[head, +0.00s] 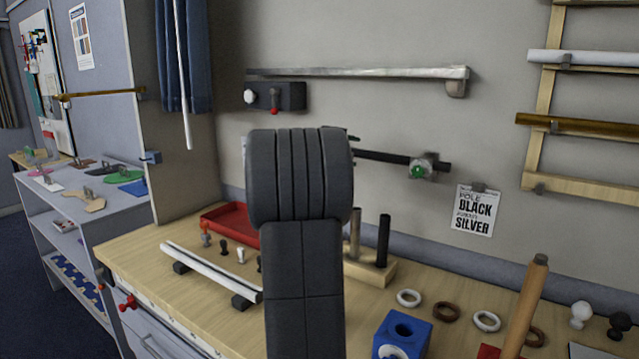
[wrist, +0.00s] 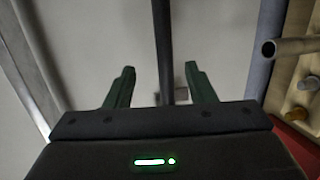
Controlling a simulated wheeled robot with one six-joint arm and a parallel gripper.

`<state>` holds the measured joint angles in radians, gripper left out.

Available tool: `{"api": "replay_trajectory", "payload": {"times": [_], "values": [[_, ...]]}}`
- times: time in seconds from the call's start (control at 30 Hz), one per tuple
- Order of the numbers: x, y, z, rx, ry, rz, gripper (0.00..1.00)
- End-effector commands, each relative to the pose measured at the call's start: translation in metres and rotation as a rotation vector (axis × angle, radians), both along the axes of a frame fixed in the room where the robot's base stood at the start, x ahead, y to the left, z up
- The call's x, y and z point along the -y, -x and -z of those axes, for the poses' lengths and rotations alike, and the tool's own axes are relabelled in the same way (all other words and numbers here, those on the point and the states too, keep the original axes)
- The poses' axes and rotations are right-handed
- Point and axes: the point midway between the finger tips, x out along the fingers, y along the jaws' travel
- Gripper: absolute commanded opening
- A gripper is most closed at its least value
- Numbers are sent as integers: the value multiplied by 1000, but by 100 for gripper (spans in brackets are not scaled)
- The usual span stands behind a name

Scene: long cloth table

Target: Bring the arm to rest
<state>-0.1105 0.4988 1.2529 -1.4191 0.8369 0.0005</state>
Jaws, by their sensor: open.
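My gripper (wrist: 160,66) shows in the wrist view with its two green fingers apart. A dark pole (wrist: 162,25) runs between the fingers in that picture; I cannot tell whether it lies between them or beyond them. In the head view my arm stands upright in the middle and hides most of the gripper. A black pole (head: 385,157) on the wall comes out from behind my arm to the right, into a bracket with a green centre (head: 418,171).
The wooden bench (head: 150,246) holds a white rail (head: 210,272), a red tray (head: 228,222), a blue block (head: 402,333), several rings and a leaning wooden rod (head: 526,305). A silver pole (head: 360,72) hangs above. A wooden rack (head: 540,100) stands at right.

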Motion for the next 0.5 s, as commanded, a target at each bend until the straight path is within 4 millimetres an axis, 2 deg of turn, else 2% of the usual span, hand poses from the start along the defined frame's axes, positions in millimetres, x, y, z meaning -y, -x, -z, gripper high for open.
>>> {"api": "replay_trajectory", "payload": {"times": [0.3,0.5], "values": [[44,-46,14,-3,0,3,50],[61,-65,21,-2,0,1,50]]}}
